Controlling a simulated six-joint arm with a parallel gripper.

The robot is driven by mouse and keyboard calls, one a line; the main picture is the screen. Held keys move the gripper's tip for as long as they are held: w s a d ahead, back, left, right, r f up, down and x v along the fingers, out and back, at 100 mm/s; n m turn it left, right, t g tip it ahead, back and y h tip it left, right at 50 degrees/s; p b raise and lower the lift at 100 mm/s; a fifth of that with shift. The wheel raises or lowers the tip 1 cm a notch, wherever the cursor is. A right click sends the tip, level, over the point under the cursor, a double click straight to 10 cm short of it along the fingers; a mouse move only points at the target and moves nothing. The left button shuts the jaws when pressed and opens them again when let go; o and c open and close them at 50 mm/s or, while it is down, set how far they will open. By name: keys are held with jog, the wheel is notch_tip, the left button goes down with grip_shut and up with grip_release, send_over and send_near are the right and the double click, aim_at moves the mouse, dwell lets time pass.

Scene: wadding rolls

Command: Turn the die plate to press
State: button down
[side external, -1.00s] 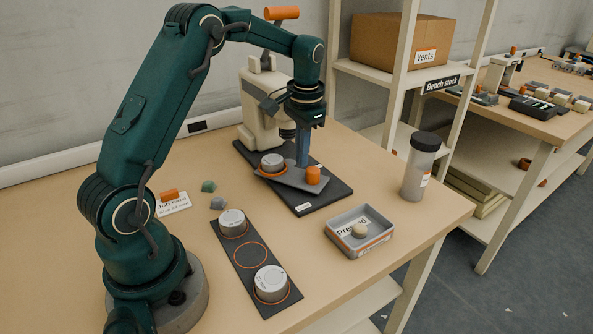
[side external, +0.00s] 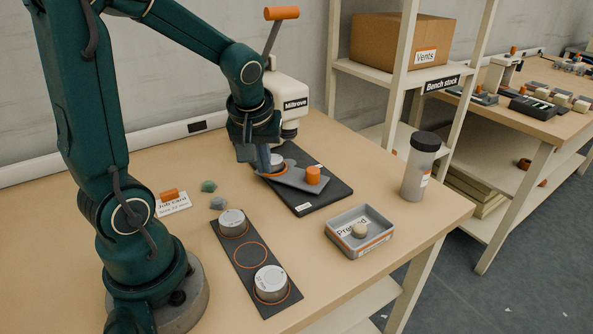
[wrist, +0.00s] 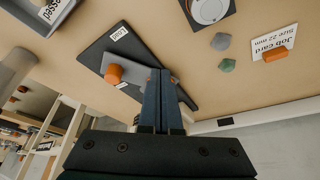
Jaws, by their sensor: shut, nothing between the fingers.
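The die plate (side external: 294,178) is a grey swivelling bar on the black base of the white press (side external: 292,95). An orange knob (side external: 313,175) stands at its near right end. A round metal die (side external: 277,161) in an orange ring sits at its other end, below the press head and partly hidden by my gripper. My gripper (side external: 265,168) is shut and empty, pointing down at the left side of the die end. I cannot tell whether it touches. In the wrist view the shut fingers (wrist: 160,75) cover the die, with the orange knob (wrist: 113,75) to their left.
The press lever (side external: 282,13) is raised. A dark strip (side external: 251,280) holds two round tins and an empty ring. The "Pressed" tray (side external: 372,246) holds a small pale piece. A capped jar (side external: 421,165) stands at right; two small lumps and a job card lie at left.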

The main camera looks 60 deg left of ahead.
aim_at(275, 164)
jog(key=x, duration=0.7)
jog(key=shift+a+f, duration=0.15)
jog(key=shift+f, duration=0.25)
jog(key=shift+w+a+r, duration=0.15)
jog(key=shift+w+a, duration=0.65)
jog(key=shift+a, duration=0.2)
jog(key=shift+w+a, duration=0.4)
jog(key=shift+a, duration=0.15)
jog(key=shift+w+a, duration=1.2)
jog(key=shift+a, duration=0.25)
